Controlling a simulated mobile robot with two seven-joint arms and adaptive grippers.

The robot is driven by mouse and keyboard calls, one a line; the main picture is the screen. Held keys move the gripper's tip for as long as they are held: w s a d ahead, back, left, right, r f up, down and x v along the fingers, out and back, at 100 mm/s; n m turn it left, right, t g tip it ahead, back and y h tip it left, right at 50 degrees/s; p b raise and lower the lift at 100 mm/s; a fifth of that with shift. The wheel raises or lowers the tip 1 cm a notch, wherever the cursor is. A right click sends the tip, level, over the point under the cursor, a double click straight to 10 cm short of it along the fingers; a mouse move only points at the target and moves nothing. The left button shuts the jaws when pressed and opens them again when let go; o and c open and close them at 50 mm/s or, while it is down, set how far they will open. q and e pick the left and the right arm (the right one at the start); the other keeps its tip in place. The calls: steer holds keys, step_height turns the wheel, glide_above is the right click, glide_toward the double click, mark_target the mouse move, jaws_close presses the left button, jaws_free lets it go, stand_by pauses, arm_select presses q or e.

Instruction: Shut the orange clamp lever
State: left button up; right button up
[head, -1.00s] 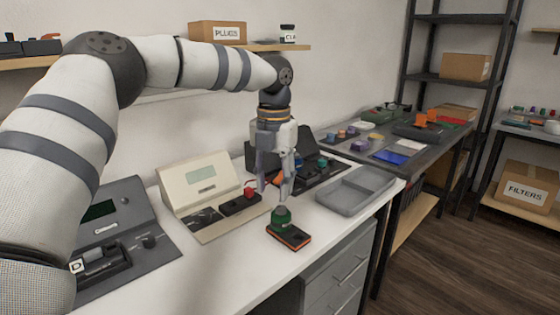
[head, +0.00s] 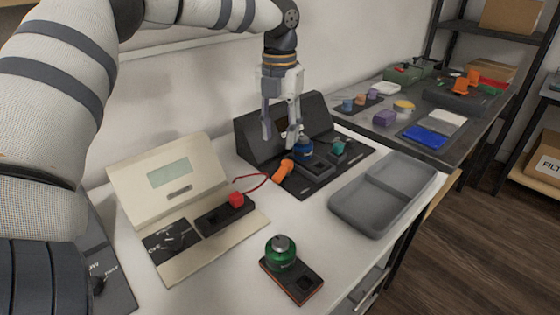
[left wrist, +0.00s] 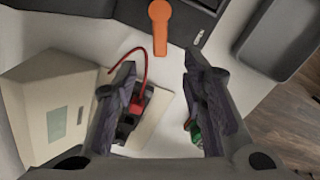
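The orange clamp lever (head: 283,171) sticks up at a slant from the front left of the black clamp fixture (head: 307,188) on the white bench. In the left wrist view the orange lever (left wrist: 160,24) is at the top centre, beyond my fingertips. My left gripper (head: 280,136) points down, its fingers apart and nothing between them. In the head view it appears just above the lever, in front of the fixture's raised back panel; the exact gap cannot be told. Both open fingers also show in the left wrist view (left wrist: 158,72). My right gripper is not in view.
A blue knob (head: 304,149) and a teal knob (head: 338,148) stand beside the lever. A beige tester (head: 166,174) with a red plug (head: 236,199) is left. A grey tray (head: 345,205) is right. A green-topped device (head: 281,252) sits in front.

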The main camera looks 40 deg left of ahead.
mark_target(279, 173)
arm_select(q)
step_height(279, 173, down, 10)
steer(key=shift+r, duration=0.1)
steer(key=shift+c, duration=0.3)
jaws_close()
